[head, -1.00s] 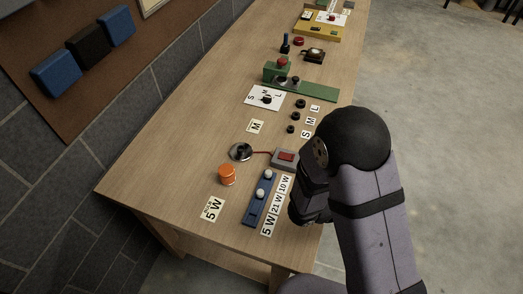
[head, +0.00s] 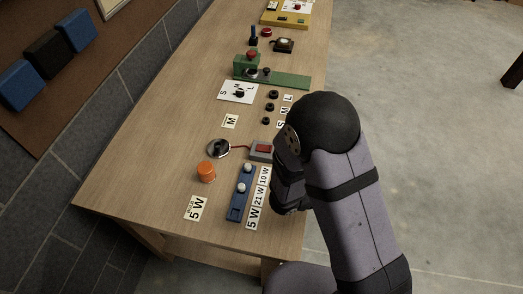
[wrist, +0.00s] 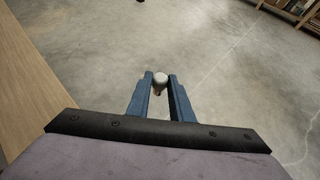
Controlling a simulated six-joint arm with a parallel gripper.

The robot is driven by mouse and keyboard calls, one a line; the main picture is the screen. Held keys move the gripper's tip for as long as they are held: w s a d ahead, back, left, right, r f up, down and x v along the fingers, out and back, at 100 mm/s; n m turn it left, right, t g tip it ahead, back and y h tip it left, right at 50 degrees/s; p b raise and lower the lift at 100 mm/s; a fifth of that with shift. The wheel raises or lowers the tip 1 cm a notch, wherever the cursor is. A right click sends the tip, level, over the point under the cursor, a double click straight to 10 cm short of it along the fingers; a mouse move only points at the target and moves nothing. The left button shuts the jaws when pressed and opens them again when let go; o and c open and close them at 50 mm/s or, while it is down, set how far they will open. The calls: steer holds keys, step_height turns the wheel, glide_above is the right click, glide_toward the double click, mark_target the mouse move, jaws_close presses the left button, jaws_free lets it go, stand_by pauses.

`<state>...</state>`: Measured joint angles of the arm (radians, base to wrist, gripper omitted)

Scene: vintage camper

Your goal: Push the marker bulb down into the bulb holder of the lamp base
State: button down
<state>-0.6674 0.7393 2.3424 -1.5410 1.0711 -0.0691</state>
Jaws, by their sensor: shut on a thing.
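My gripper (wrist: 160,82) is shut on a small white bulb (wrist: 160,76), held between the blue fingertips in the wrist view. Bare floor lies behind it, beyond the table edge. In the head view my arm hides the fingers and the held bulb. The lamp base (head: 218,148) is a round silver disc with a dark centre, lying on the table left of my arm. A red wire joins it to a grey box with a red switch (head: 261,150). The inside of its holder is too small to make out.
A blue rack (head: 235,212) holds two white bulbs; its near end looks empty. Wattage labels (head: 258,198) lie beside it. A "5 W" card (head: 196,208) and an orange cap (head: 206,171) lie left. A green fixture (head: 280,79) stands farther back.

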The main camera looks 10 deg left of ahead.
steer(key=w+a+n+t+y+b, duration=0.1)
steer(key=a, duration=0.5)
steer(key=w+a+f+n+t+y+b, duration=0.1)
steer(key=w+a+n+b, duration=0.1)
steer(key=a, duration=0.4)
steer(key=w+a+n+t+y+b, duration=0.1)
steer(key=a+b, duration=0.1)
steer(key=a, duration=0.5)
steer(key=shift+w+a+f+y, duration=0.1)
steer(key=shift+w+f+y, duration=0.2)
steer(key=shift+w+f, duration=0.1)
steer(key=w+a+r+n+y, duration=0.1)
steer(key=a+r+n+y, duration=0.1)
steer(key=a, duration=0.6)
steer(key=w+a+r+n+y, duration=0.1)
steer(key=a+n+y, duration=0.3)
steer(key=a, duration=0.4)
steer(key=w+a+r+n+t+y, duration=0.1)
steer(key=w+a+r+n+y, duration=0.1)
steer(key=a+n+y, duration=0.2)
steer(key=shift+a+r, duration=0.35)
steer(key=shift+a, duration=1.55)
steer(key=shift+s+f+b, duration=0.1)
steer(key=shift+b, duration=0.55)
step_height(320, 180, down, 5)
steer(key=b, duration=0.5)
steer(key=shift+f+b, duration=0.1)
steer(key=shift+b, duration=0.2)
